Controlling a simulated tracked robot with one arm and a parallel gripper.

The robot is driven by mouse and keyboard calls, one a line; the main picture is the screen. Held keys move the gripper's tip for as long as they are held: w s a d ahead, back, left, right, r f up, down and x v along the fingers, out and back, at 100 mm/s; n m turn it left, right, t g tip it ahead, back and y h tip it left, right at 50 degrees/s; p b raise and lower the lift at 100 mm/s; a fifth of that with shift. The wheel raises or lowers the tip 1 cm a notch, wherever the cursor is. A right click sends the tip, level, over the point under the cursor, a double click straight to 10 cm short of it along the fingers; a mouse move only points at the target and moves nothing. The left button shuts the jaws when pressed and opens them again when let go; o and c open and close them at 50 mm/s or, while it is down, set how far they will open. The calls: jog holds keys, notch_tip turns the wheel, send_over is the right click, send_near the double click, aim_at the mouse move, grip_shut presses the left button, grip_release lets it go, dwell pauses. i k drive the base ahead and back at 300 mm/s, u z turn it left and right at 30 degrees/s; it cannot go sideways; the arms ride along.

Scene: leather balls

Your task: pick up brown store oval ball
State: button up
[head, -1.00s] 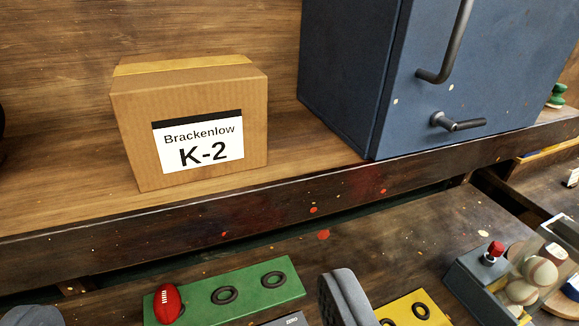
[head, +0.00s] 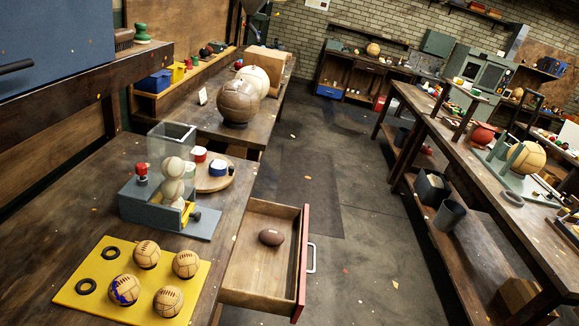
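A small dark brown oval ball (head: 271,237) lies in an open wooden drawer (head: 262,284) at the lower middle of the head view. The drawer has a red front with a pale handle and sticks out from the left bench. The ball lies on the bare drawer floor, apart from the walls. My gripper does not show in this view, so its fingers and their distance from the ball cannot be seen.
A yellow board (head: 90,293) with several tan balls and a clear dispenser (head: 172,165) of white balls stand on the left bench. A large brown ball (head: 238,102) sits farther back. A long bench (head: 480,185) runs along the right. The floor (head: 340,200) between is mostly clear.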

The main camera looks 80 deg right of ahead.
aim_at(270, 236)
jog(key=z, duration=3.1)
jog(key=k, duration=0.9)
jog(key=u, duration=0.85)
jog(key=i, duration=1)
jog(key=u, duration=0.1)
